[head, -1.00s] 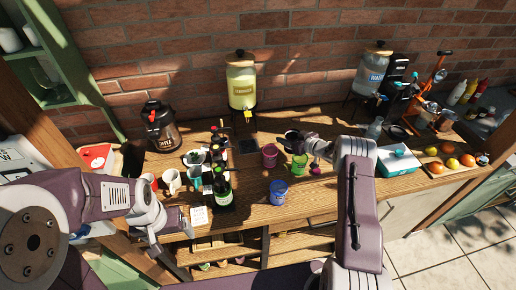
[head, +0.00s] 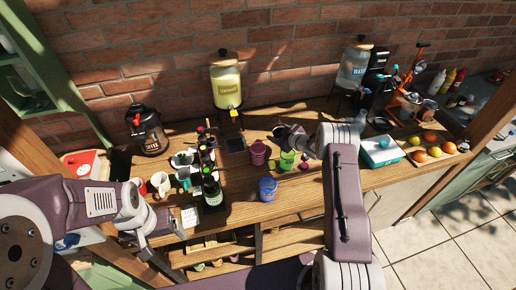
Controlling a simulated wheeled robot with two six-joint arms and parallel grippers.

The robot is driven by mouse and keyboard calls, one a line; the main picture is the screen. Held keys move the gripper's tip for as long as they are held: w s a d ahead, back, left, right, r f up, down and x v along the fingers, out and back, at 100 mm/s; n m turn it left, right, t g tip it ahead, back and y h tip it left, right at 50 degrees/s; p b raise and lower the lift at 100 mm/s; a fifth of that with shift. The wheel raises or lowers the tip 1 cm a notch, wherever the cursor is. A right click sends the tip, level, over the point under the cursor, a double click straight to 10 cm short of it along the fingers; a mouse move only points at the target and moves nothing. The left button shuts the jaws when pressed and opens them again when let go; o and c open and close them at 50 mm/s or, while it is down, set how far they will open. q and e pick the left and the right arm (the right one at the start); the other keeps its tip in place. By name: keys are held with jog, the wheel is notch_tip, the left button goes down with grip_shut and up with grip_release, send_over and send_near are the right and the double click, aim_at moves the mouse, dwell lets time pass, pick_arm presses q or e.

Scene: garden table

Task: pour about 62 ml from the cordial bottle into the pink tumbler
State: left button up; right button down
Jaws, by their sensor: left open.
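The pink tumbler (head: 258,153) stands upright on the wooden counter, right of the bottle group. A dark green bottle (head: 212,192) with a pale label stands upright at the front of that group; I cannot tell whether it or a darker bottle (head: 203,140) behind it is the cordial. My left gripper (head: 176,226) is open and empty at the counter's front edge, left of the green bottle. My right gripper (head: 284,130) is above the counter, right of and behind the pink tumbler; its jaws are too small to read.
A blue tumbler (head: 267,189) and a green tumbler (head: 287,160) stand near the pink one. Mugs (head: 160,183) and a small card (head: 189,216) are left of the bottles. A lemonade dispenser (head: 227,84) stands behind. A teal box (head: 381,150) is at right.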

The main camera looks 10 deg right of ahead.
aim_at(284, 125)
jog(key=shift+r, duration=0.6)
jog(key=shift+r+n+h, duration=0.15)
jog(key=shift+n+h, duration=0.25)
jog(key=shift+d+f+n+h+b, duration=0.1)
jog(key=shift+f+n+h+b, duration=0.3)
jog(key=shift+b, duration=0.7)
jog(key=shift+w+d+n+t+h+b, duration=0.25)
jog(key=shift+d+n+h+b, duration=0.3)
jog(key=shift+b, duration=0.65)
jog(key=shift+d+r+n, duration=0.15)
jog(key=shift+r+n, duration=0.2)
jog(key=shift+r, duration=0.1)
jog(key=shift+d+r+h, duration=0.2)
jog(key=shift+h, duration=0.25)
jog(key=shift+w+d+r+n+t+h+b, duration=0.1)
jog(key=shift+d+r+n+t+h+b, duration=0.4)
jog(key=shift+n+b, duration=0.35)
jog(key=shift+d+r+n+b, duration=0.1)
jog(key=shift+d+n+b, duration=0.2)
jog(key=shift+b, duration=0.2)
jog(key=shift+w+r+n+h, duration=0.1)
jog(key=shift+n+h, duration=0.15)
jog(key=shift+h, duration=0.05)
jog(key=shift+n+t+b, duration=0.25)
jog(key=shift+n+b, duration=0.05)
jog(key=shift+b, duration=0.75)
jog(key=shift+a+r+n+h+b, duration=0.15)
jog(key=shift+r+n+h+b, duration=0.2)
jog(key=shift+b, duration=0.4)
